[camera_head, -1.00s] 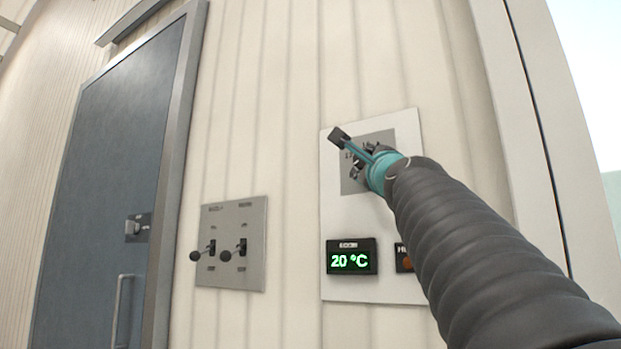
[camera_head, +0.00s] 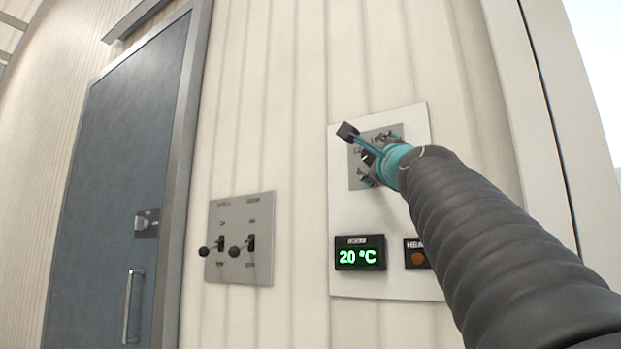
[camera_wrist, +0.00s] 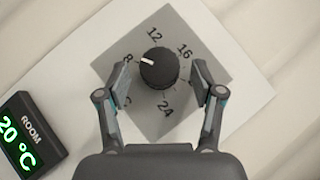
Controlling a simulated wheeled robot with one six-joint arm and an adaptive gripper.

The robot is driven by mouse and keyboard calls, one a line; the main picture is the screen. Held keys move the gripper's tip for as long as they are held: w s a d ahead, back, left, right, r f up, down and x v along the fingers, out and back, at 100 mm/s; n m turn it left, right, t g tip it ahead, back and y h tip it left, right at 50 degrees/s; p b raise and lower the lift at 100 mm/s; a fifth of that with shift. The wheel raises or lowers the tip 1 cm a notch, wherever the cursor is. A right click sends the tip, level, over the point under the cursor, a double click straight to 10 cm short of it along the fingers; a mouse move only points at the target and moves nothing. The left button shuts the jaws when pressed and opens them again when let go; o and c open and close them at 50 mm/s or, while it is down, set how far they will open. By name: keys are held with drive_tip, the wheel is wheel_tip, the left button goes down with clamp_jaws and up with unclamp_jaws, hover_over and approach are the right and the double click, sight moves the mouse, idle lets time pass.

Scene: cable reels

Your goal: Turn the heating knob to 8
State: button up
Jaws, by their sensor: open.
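The heating knob (camera_wrist: 159,68) is round and black, on a grey dial plate (camera_wrist: 140,122) with printed numbers. In the wrist view its white mark points left and slightly up, toward the 8. The 12, 16 and 24 also show; other numbers are partly hidden by the fingers. My gripper (camera_wrist: 158,70) is open, one finger on each side of the knob, with visible gaps to it. In the head view my gripper (camera_head: 358,153) is in front of the dial plate (camera_head: 362,180) and covers most of the knob.
The white panel (camera_head: 340,220) also carries a green "20 °C" room display (camera_head: 360,254) and a partly hidden heating box with an orange light (camera_head: 418,259). A two-lever switch plate (camera_head: 240,265) is left of it, then a blue-grey door (camera_head: 110,180).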

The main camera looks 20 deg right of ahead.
drive_tip(key=v, duration=0.7)
drive_tip(key=shift+s, duration=0.2)
drive_tip(key=shift+a, duration=0.1)
idle(0.4)
